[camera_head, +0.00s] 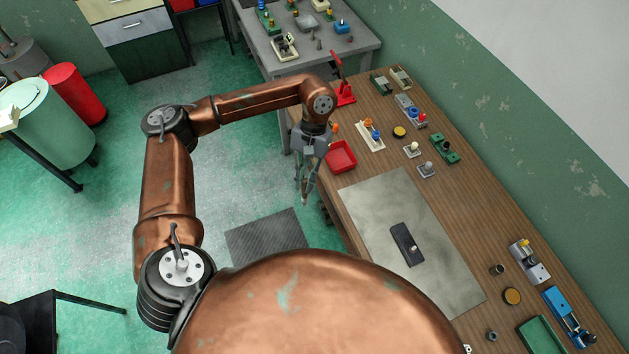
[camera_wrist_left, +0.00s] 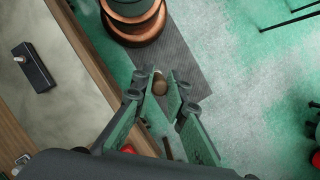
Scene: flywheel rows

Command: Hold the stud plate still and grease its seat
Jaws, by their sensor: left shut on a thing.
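The stud plate (camera_head: 407,244), a dark oblong block with a pale stud standing up from it, lies on the grey mat (camera_head: 375,206). It also shows at the left of the left wrist view (camera_wrist_left: 35,68). Nothing touches it. My left gripper (camera_head: 304,200) points down beyond the bench's left edge, over the floor and apart from the plate. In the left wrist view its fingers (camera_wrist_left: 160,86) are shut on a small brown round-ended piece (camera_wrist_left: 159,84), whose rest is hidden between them. My right gripper is out of view. The seat's surface is too small to make out.
A red tray (camera_head: 341,156) sits at the bench's left edge near my left gripper. Round tins (camera_head: 399,132) (camera_head: 512,296), a green tray (camera_head: 541,337), a blue fixture (camera_head: 568,318) and several small fixtures stand around the mat. The mat around the plate is clear.

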